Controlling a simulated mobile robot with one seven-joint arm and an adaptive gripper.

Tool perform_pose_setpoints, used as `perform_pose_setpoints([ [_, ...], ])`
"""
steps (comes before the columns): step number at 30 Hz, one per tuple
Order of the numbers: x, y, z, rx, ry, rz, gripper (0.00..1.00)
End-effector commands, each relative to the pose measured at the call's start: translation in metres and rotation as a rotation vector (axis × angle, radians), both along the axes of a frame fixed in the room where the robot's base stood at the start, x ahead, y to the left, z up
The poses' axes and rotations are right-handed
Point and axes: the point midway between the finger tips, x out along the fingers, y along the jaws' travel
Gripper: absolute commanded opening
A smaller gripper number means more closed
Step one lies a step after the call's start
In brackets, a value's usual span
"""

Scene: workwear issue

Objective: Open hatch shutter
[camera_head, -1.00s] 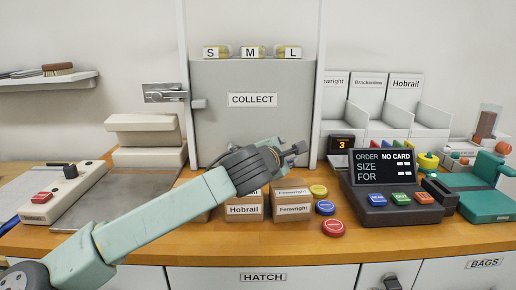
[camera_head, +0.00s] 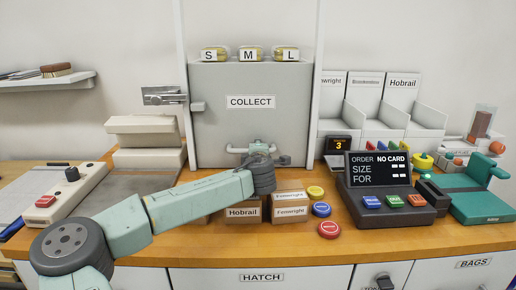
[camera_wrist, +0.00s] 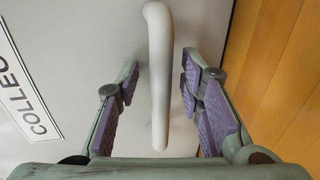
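The hatch shutter (camera_head: 250,127) is a grey panel labelled COLLECT, standing closed in its white frame in the head view. Its handle (camera_head: 238,150) is a pale horizontal bar low on the panel. My gripper (camera_head: 262,146) is in front of the handle and hides part of it. In the wrist view the handle (camera_wrist: 158,75) runs lengthwise between the two purple-padded fingers of my gripper (camera_wrist: 158,90). The fingers are open, with a visible gap on both sides of the bar.
A latch (camera_head: 165,95) is mounted left of the shutter. Boxes labelled Hobrail (camera_head: 242,213) and Fernwright (camera_head: 290,212) stand on the counter (camera_head: 215,240) below my gripper. An order terminal (camera_head: 388,187) is to the right.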

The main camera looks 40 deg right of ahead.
Motion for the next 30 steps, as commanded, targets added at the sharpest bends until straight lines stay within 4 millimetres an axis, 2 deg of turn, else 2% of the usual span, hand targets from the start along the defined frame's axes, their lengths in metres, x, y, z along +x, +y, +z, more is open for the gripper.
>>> perform_pose_setpoints([
  [7,0.0002,-0.0008,-0.0009,0.0,0.001,-0.001,0.35],
  [23,0.0,-0.0006,-0.0007,-0.001,0.002,-0.002,0.0],
  [30,0.0,-0.0007,-0.0006,-0.001,0.002,-0.002,0.0],
])
